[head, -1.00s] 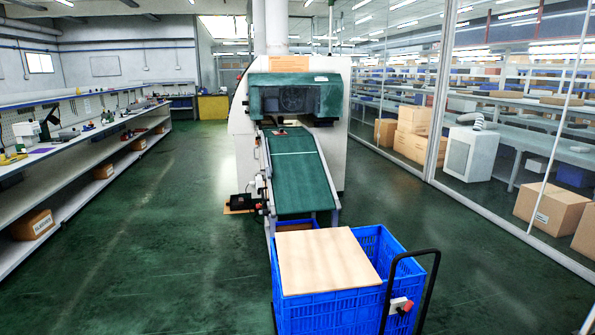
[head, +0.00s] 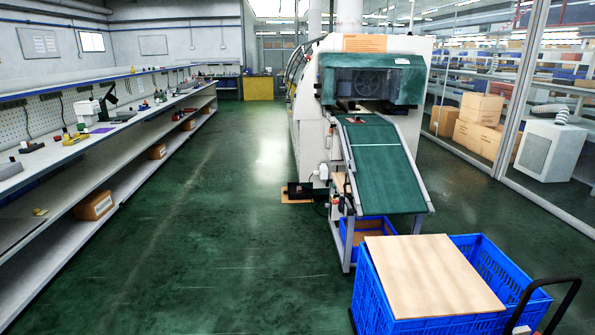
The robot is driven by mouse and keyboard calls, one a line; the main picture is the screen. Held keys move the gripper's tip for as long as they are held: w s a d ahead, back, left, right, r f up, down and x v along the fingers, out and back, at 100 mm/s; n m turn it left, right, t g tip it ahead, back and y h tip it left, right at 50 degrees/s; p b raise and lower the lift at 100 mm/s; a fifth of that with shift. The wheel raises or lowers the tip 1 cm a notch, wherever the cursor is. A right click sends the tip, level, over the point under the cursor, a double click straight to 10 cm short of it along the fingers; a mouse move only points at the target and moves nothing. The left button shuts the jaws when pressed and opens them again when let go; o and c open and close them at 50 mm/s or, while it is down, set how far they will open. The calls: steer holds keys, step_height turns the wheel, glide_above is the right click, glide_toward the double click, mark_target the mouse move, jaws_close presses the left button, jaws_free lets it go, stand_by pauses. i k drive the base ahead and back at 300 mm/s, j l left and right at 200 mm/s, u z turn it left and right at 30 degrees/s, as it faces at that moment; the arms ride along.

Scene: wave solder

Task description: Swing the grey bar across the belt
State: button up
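The green belt (head: 384,172) slopes down toward me from the mouth of the solder machine (head: 372,75). A thin pale line (head: 376,145) crosses the belt in its upper part; I cannot tell whether it is the grey bar or a mark on the belt. A small dark and red item (head: 354,119) sits near the belt's top. Grey rails run along both belt sides. My gripper is not in view.
A blue crate cart (head: 395,300) with a tan board (head: 433,275) on top stands before the belt's low end. A smaller blue crate (head: 374,229) is under the belt. A long workbench (head: 75,150) lines the left. The green floor between is clear.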

mark_target(351, 162)
steer(key=i+j+u, duration=0.4)
steer(key=i, duration=0.2)
steer(key=i+j+u, duration=0.1)
steer(key=i+u, duration=0.25)
steer(key=i, duration=0.3)
steer(key=i+u, duration=0.4)
steer(key=i, duration=0.25)
steer(key=i+l+z, duration=0.1)
steer(key=i+z, duration=0.25)
steer(key=i+j+z, duration=0.1)
steer(key=i+z, duration=0.25)
steer(key=i, duration=0.2)
steer(key=i+j+z, duration=0.15)
steer(key=i+z, duration=0.25)
steer(key=i+j+z, duration=0.35)
steer(key=i+l+z, duration=0.1)
steer(key=i+z, duration=0.45)
steer(key=z, duration=0.3)
steer(key=i+z, duration=0.4)
steer(key=k, duration=0.1)
